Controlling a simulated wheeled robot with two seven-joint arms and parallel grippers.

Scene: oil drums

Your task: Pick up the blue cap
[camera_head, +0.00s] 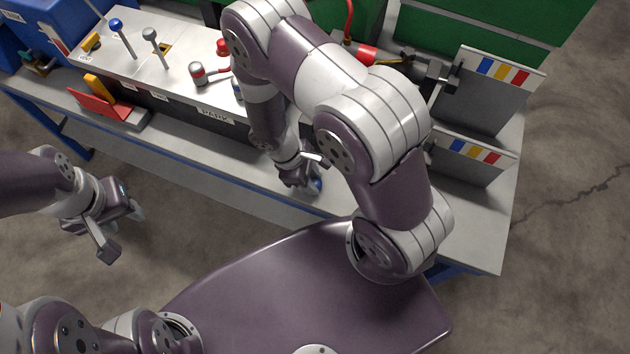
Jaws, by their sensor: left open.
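A small blue item (316,185), which looks like the blue cap, shows at the fingers of my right gripper (309,187), low over the front part of the bench. The gripper hides most of it. I cannot tell whether the fingers are closed on it or only around or beside it. My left gripper (123,234) is open and empty, over the bare floor in front of the bench, well left of the blue item.
The bench (455,245) has a raised panel with a blue-knobbed lever (122,38), a grey-knobbed lever (157,45) and a red-ended part (197,71). A red and yellow block (100,97) sits at left. Two striped grey bins (490,95) (468,161) stand at right. The bench's front right corner is clear.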

